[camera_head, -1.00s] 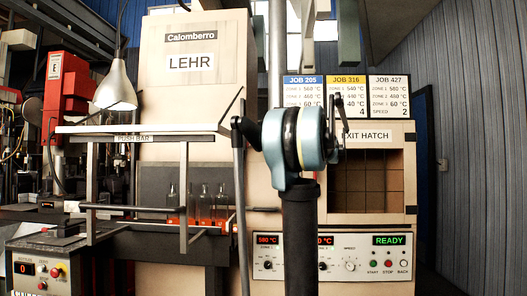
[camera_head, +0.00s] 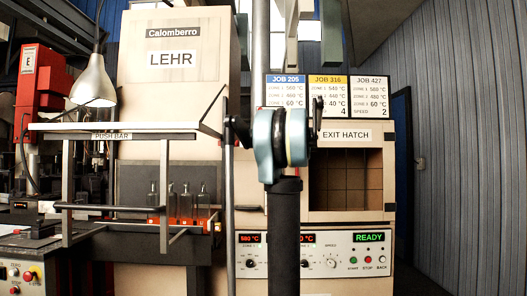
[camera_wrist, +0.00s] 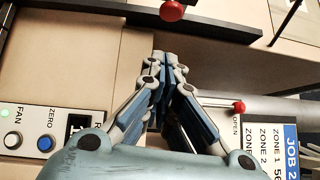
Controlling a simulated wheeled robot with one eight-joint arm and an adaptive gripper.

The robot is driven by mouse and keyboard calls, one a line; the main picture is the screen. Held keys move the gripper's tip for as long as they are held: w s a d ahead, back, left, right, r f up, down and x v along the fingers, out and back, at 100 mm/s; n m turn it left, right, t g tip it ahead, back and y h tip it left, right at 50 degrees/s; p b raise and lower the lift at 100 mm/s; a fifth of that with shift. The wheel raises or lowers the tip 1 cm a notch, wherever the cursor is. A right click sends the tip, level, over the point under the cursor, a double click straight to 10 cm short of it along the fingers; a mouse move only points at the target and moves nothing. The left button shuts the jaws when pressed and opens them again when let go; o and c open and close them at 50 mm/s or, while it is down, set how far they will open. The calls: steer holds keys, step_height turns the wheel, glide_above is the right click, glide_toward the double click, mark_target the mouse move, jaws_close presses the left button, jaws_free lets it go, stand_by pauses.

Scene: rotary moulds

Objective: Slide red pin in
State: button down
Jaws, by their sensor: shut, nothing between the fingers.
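In the wrist view a red round knob on a short stem (camera_wrist: 171,10) stands at the top, beyond my fingertips. A second red knob (camera_wrist: 239,107) sits to the right, beside a small label reading OPEN, at the end of a grey bar. I cannot tell which of the two is the red pin. My gripper (camera_wrist: 166,66) is shut and empty, with its fingertips together below the upper knob and apart from it in the picture. In the head view my arm hides the gripper, and neither red knob can be made out.
The exit hatch (camera_head: 347,181) is an open recess at right. A control panel (camera_head: 318,253) reads READY. A FAN and ZERO panel (camera_wrist: 40,138) lies left in the wrist view.

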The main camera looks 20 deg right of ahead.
steer(key=w+a, duration=0.4)
steer(key=a, duration=0.2)
steer(key=shift+w+r, duration=0.35)
steer(key=shift+a, duration=0.1)
